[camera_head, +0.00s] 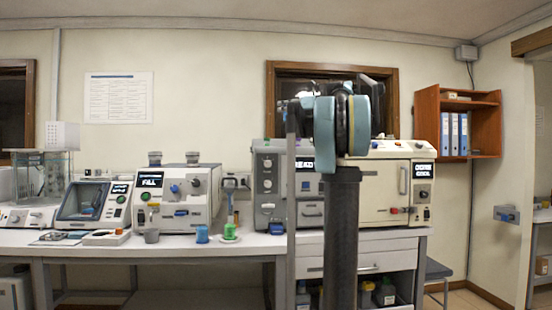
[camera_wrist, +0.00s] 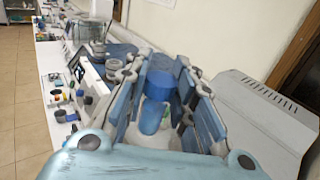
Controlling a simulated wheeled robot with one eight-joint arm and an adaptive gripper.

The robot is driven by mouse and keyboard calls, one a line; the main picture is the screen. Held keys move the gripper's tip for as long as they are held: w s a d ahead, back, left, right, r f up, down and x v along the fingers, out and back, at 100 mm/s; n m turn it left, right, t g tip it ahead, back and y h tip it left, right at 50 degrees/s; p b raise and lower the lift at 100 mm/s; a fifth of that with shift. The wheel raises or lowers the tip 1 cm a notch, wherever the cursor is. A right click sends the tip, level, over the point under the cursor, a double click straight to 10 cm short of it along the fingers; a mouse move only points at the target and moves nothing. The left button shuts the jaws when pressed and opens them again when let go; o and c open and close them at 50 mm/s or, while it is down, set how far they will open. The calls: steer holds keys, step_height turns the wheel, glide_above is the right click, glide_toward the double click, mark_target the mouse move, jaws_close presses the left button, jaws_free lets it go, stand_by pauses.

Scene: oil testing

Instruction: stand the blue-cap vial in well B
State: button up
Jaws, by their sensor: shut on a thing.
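In the wrist view my gripper (camera_wrist: 160,72) is shut with its blue-grey fingers on both sides of the blue-cap vial (camera_wrist: 158,84). The blue cap shows between the fingers; the lower part of the vial is partly hidden and hard to make out. In the head view my arm stands up in front of the bench and I cannot make out the vial or the fingertips there. I cannot make out well B or its letter in either view.
A grey casing (camera_wrist: 255,110) is close on the right in the wrist view.

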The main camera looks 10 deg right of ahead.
steer(key=shift+a, duration=0.15)
steer(key=shift+w+f, duration=0.1)
steer(key=shift+w, duration=0.2)
steer(key=w+f+m+t+h, duration=0.3)
steer(key=w+f+t+h, duration=0.1)
steer(key=w, duration=0.6)
steer(key=shift+w+f, duration=0.2)
steer(key=shift+f, duration=4.5)
steer(key=o, duration=1)
steer(key=shift+f, duration=0.1)
steer(key=shift+o, duration=0.2)
